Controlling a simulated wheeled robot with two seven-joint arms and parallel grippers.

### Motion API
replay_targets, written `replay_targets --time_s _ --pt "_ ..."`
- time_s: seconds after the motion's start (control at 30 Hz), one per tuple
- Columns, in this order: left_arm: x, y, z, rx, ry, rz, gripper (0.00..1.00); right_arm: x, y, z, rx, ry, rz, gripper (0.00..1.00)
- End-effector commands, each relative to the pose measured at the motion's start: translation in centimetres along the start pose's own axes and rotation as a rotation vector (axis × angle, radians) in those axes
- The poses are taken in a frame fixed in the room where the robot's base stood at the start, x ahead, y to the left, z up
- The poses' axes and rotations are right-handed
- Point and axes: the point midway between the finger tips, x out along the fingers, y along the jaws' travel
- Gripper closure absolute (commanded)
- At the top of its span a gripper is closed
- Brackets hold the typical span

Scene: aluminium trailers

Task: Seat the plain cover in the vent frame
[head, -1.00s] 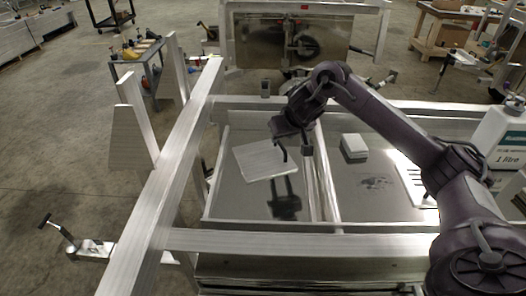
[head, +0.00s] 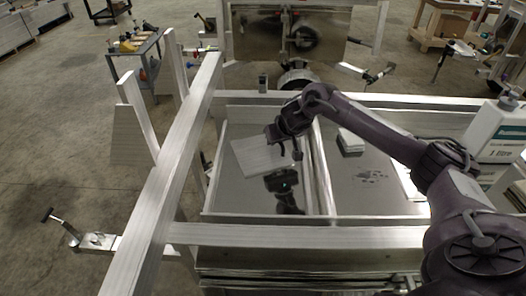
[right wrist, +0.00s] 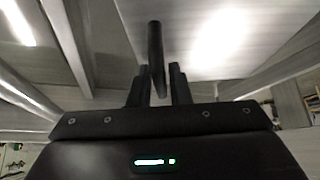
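A flat pale panel (head: 258,158), which looks like the plain cover, lies on the dark glossy surface in the left bay of the trailer. My right gripper (head: 284,153) is at the panel's right side, pointing down; in this view I cannot tell whether it touches the panel. In the right wrist view the dark fingers (right wrist: 159,85) stand close together with a dark rod between them. A pale glaring surface (right wrist: 205,60) lies beyond them to the right. I cannot make out the vent frame for certain. My left gripper is not in view.
A small stack of pale blocks (head: 350,142) sits in the right bay, beyond a metal divider (head: 325,170). A white bottle marked 1 litre (head: 497,135) stands at the right. A long aluminium beam (head: 170,175) crosses the left side. A clamp (head: 95,241) sticks out at lower left.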

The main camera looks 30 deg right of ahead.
Motion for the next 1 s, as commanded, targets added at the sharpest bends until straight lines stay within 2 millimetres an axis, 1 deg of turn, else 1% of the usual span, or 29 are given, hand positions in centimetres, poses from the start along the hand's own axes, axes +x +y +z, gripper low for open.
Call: replay_targets --time_s 0.03,0.1,0.13,0.5,0.67,0.77,0.87,1.0 --pt "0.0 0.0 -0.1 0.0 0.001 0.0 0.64 0.0 0.0 0.0 0.0 0.0 0.0 0.9" --pt "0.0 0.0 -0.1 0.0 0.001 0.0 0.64 0.0 0.0 0.0 0.0 0.0 0.0 0.99" --pt "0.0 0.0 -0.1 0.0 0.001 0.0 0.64 0.0 0.0 0.0 0.0 0.0 0.0 1.0" --pt "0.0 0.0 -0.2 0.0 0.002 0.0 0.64 -0.1 0.0 -0.1 0.001 0.002 0.0 1.0" --pt "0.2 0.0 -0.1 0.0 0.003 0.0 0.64 -0.8 0.0 -0.7 0.0 0.003 -0.001 1.0" --pt "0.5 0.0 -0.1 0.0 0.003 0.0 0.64 -1.9 -0.1 -1.4 0.001 0.006 -0.002 1.0" --pt "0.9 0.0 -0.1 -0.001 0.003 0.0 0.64 -3.6 -0.1 -2.5 0.001 0.008 -0.002 1.0" --pt "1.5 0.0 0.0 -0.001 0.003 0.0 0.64 -6.5 -0.1 -4.4 0.0 0.009 -0.004 1.0"
